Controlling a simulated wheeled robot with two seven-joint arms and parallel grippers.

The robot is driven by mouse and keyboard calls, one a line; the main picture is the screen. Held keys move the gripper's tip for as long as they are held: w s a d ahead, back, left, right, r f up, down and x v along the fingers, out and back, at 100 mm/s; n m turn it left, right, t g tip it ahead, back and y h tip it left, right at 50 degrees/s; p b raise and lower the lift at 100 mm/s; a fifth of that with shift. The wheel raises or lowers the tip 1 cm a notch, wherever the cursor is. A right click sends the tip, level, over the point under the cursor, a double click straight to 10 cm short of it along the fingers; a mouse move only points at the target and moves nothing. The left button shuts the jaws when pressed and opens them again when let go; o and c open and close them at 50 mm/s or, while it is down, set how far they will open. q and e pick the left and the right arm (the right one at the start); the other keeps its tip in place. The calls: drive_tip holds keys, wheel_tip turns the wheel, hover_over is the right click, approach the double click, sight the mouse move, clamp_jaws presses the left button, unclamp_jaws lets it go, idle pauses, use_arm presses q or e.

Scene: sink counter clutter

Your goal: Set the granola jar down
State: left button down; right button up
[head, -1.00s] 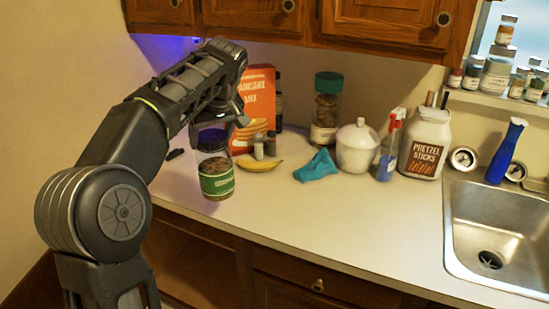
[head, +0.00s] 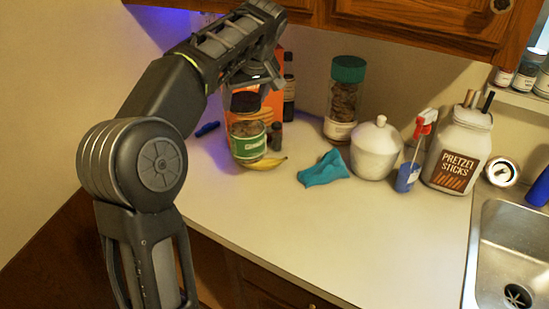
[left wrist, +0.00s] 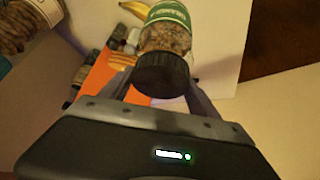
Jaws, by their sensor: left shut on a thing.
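The granola jar (head: 248,145) has a dark lid, a green label and brown contents. My left gripper (head: 252,88) is shut on it near the lid and holds it upright at the left part of the counter. In the left wrist view the jar (left wrist: 168,38) sits between the fingers of the gripper (left wrist: 160,88), with its dark lid nearest the camera. In the head view the jar covers the left end of the banana (head: 268,163). I cannot tell whether its base touches the counter (head: 330,225). My right gripper is not in view.
Behind the jar are an orange box (head: 270,103), small shakers (head: 275,137) and a dark bottle (head: 289,88). To the right are a teal cloth (head: 322,170), teal-lidded jar (head: 342,100), white pot (head: 375,150), spray bottle (head: 407,175) and pretzel jar (head: 459,150). The front counter is clear.

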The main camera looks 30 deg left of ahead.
sight(246, 119)
use_arm(q)
drive_tip(key=shift+s+r, duration=0.1)
drive_tip(key=shift+s, duration=0.05)
drive_tip(key=shift+f, duration=3.15)
drive_tip(key=shift+f+p, duration=0.3)
drive_tip(key=shift+f, duration=1.6)
drive_tip(key=shift+f, duration=0.15)
drive_tip(key=shift+c, duration=0.8)
unclamp_jaws()
